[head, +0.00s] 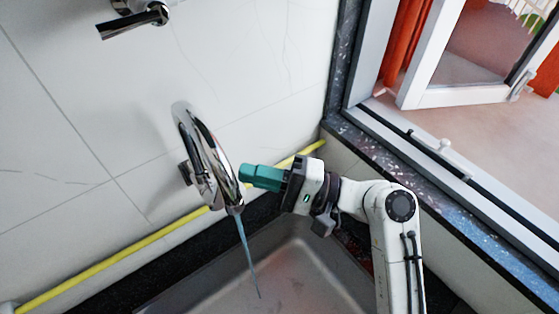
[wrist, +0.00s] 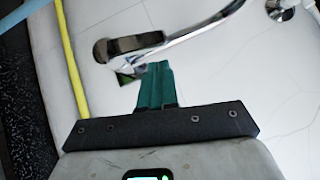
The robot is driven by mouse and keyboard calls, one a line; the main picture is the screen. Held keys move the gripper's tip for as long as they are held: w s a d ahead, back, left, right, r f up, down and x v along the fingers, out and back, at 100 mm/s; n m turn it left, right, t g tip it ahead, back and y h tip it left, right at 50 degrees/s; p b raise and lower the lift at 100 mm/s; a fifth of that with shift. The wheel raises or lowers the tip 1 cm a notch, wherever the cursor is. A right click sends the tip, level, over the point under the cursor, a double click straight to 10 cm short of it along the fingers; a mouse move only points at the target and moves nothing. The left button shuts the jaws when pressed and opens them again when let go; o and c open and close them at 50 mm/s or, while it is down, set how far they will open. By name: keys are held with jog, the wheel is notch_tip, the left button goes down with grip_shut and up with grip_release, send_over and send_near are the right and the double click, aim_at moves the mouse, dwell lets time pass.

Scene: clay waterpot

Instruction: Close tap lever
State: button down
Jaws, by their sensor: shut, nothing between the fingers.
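The chrome tap (head: 205,150) is mounted on the white wall, with a tall curved spout. A thin stream of water (head: 246,252) runs from it down toward the sink. A short dark lever-like part (head: 184,172) shows at the left of the tap. In the wrist view a chrome lever-like piece with a dark end (wrist: 125,46) lies just beyond my fingertips, with the curved spout (wrist: 205,32) running to the upper right. My gripper (head: 246,173), with teal fingers, is shut and empty, just right of the tap. It also shows in the wrist view (wrist: 156,68). I cannot tell whether it touches the tap.
The metal sink (head: 205,300) lies below. A yellow pipe (head: 110,257) runs along the wall behind the tap, and also shows in the wrist view (wrist: 70,60). Another chrome fixture (head: 135,22) is at upper left. A window frame (head: 430,165) with a dark stone sill borders the right.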

jog(key=s+p, duration=0.1)
jog(key=a+r+n+h+p, duration=0.1)
jog(key=s+a+r+n+p, duration=0.1)
jog(key=shift+s+r+g+h, duration=0.2)
jog(key=shift+s+g+h, duration=0.1)
dwell(0.6)
